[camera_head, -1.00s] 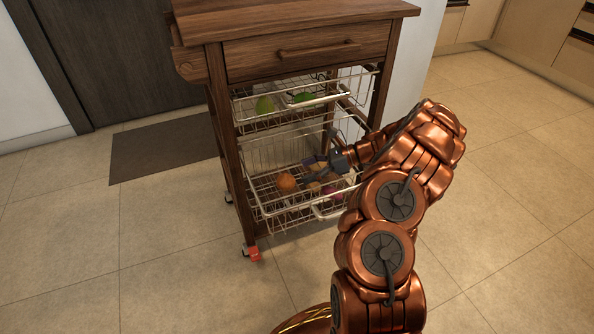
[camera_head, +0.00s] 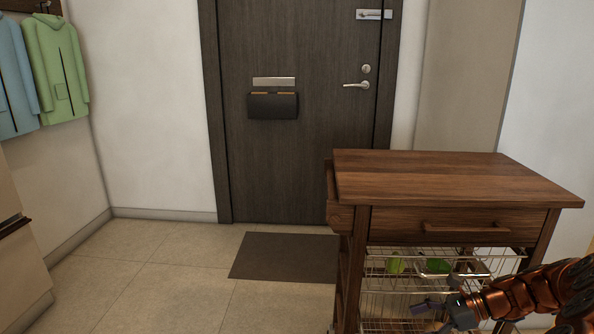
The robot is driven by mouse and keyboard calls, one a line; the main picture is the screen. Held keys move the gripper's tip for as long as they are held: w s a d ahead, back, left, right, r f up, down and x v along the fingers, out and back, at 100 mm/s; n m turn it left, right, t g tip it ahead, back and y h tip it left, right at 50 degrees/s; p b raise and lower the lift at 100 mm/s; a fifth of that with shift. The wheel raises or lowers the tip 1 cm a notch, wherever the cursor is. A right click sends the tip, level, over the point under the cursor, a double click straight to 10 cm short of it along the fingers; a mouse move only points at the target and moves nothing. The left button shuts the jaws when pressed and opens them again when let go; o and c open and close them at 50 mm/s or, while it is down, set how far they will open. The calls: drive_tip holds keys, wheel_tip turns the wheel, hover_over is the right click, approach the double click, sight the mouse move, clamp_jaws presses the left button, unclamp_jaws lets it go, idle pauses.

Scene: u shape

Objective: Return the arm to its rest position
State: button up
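My copper arm (camera_head: 535,292) enters from the lower right in the head view. My gripper (camera_head: 440,312) is at its left end, in front of the wire baskets of the wooden cart. Its dark fingers are apart, with nothing visible between them. The lower part of the gripper is close to the picture's bottom edge.
The wooden cart (camera_head: 450,180) stands at the right, with green produce (camera_head: 396,264) in its upper wire basket (camera_head: 500,262). A dark door (camera_head: 300,160) and mat (camera_head: 285,257) are behind it. The tiled floor (camera_head: 165,295) at left is clear. Coats (camera_head: 58,70) hang at the upper left.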

drive_tip(key=s+a+r+n+g+h+p, duration=0.1)
drive_tip(key=s+a+r+n+g+p, duration=0.15)
drive_tip(key=s+a+r+p, duration=0.4)
drive_tip(key=s+a+r+n+g+h+p, duration=0.1)
drive_tip(key=s+a+r+n+h+p, duration=0.2)
drive_tip(key=r, duration=0.7)
drive_tip(key=s+a+r+n+g+p, duration=0.1)
drive_tip(key=s+a+r+n+p, duration=0.3)
drive_tip(key=r, duration=0.4)
drive_tip(key=s+d+r+n+h+p, duration=0.1)
drive_tip(key=s+r+n+h+p, duration=0.7)
drive_tip(key=s+r+p, duration=1)
drive_tip(key=s+n, duration=0.2)
drive_tip(key=n, duration=0.1)
drive_tip(key=shift+s+p, duration=0.15)
drive_tip(key=shift+p, duration=0.2)
drive_tip(key=shift+t, duration=0.25)
